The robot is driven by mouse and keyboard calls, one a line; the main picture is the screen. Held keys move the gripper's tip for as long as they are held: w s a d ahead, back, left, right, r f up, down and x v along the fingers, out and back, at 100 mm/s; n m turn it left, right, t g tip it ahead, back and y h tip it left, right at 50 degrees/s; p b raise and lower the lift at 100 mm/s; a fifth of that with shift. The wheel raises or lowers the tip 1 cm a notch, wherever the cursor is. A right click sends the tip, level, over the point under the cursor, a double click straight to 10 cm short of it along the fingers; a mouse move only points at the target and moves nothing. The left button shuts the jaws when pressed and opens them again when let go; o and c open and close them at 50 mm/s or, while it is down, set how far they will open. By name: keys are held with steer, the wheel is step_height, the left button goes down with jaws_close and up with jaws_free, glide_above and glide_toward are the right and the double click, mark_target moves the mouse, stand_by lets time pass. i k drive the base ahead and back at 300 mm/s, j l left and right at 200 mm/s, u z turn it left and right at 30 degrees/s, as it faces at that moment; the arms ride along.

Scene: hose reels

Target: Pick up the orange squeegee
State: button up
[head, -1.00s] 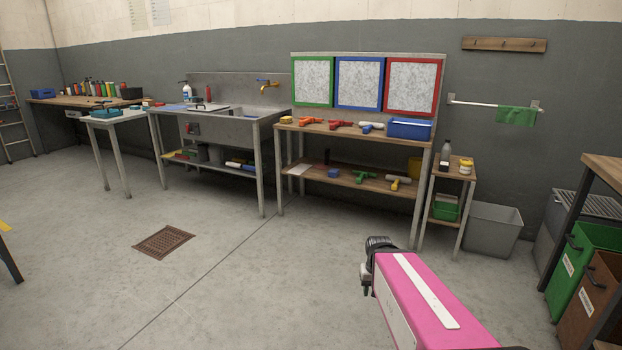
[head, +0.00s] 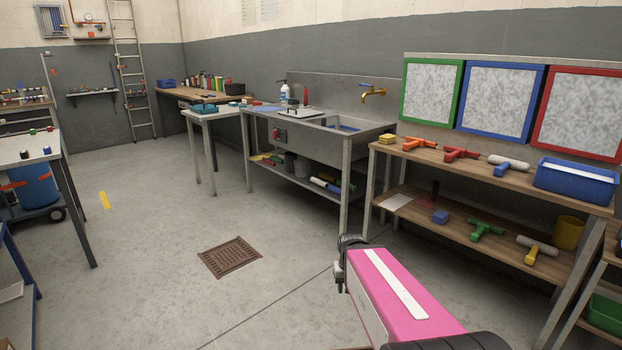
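The orange squeegee (head: 418,144) lies on the top board of the wooden workbench (head: 440,160), near its left end, between a yellow sponge-like block (head: 387,138) and a red squeegee-shaped tool (head: 460,154). My pink arm reaches up from the bottom of the view. The dark end of my arm, with my gripper (head: 341,284), is over the floor in front of the bench, well apart from the orange squeegee. The fingers are mostly hidden behind the arm, so their opening does not show.
A blue-handled roller (head: 507,164) and a blue bin (head: 576,186) stand farther right on the bench top. Green (head: 486,230) and yellow (head: 534,250) tools lie on the lower shelf. A metal sink (head: 330,132) stands left of the bench. The floor around the drain grate (head: 230,257) is clear.

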mark_target(415, 142)
steer(key=i+j+z, duration=0.2)
steer(key=i, duration=0.25)
steer(key=i+j+z, duration=0.25)
steer(key=i, duration=0.15)
steer(key=i+j+z, duration=0.2)
steer(key=i, duration=0.2)
